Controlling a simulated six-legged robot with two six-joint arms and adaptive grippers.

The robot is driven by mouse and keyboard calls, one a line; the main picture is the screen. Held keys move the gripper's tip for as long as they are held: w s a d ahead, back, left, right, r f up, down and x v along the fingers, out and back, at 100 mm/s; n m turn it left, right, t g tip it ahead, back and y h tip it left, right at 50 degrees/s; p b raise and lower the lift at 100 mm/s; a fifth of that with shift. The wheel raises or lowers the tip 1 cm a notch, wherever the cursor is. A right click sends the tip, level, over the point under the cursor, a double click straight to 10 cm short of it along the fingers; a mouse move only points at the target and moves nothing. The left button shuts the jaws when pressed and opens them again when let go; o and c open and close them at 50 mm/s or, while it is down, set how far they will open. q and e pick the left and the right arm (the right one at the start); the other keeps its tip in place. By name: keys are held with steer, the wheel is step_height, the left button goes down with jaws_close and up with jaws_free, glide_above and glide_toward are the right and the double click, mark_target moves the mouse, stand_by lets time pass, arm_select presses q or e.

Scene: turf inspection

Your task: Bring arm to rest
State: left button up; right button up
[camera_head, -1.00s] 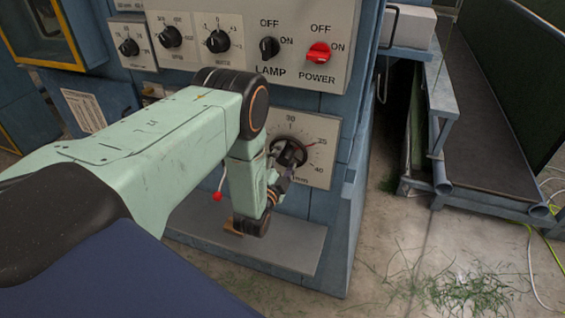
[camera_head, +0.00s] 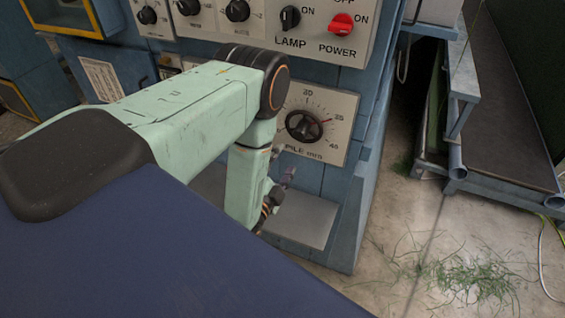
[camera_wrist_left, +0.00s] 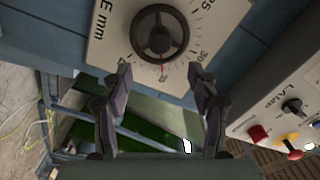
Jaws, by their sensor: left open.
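My left arm (camera_head: 190,105) comes in from the left and bends down in front of a blue machine. My left gripper (camera_head: 287,174) shows small beyond the wrist, partly hidden, just below the pile dial plate. In the left wrist view its two dark fingers (camera_wrist_left: 160,76) are spread apart with nothing between them. The black pile knob (camera_head: 304,126) sits on its pale dial plate (camera_head: 340,140). The knob also shows upside down in the wrist view (camera_wrist_left: 160,34), beyond the fingertips and apart from them. My right gripper is not in view.
Above the dial are a black lamp switch (camera_head: 290,18) and a red power switch (camera_head: 341,24). A grey ledge (camera_head: 305,222) juts out below the gripper. A conveyor-like bench (camera_head: 510,110) stands at the right. Grass clippings (camera_head: 470,280) lie on the open concrete floor.

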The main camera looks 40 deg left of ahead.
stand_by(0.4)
arm_select(q)
steer(key=s+d+f+n+g+h+b, duration=0.1)
steer(key=s+d+f+n+g, duration=0.1)
steer(key=s+f+n+g, duration=0.4)
steer(key=s+d+f+n+g+h+b, duration=0.2)
steer(key=s+d+f+g, duration=0.15)
steer(key=s+f, duration=0.5)
steer(key=s+d+f+n+g+b, duration=0.1)
steer(key=s+d+f+g+b, duration=0.1)
steer(key=s, duration=0.5)
steer(key=s+d+f+n+g+h+b, duration=0.1)
steer(key=s+d+f+g+b, duration=0.2)
steer(key=s+g+b, duration=0.3)
steer(key=shift+s+f+b, duration=0.35)
steer(key=shift+s+f, duration=0.3)
steer(key=shift+s, duration=0.2)
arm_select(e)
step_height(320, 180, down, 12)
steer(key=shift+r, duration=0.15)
arm_select(q)
steer(key=shift+c, duration=0.5)
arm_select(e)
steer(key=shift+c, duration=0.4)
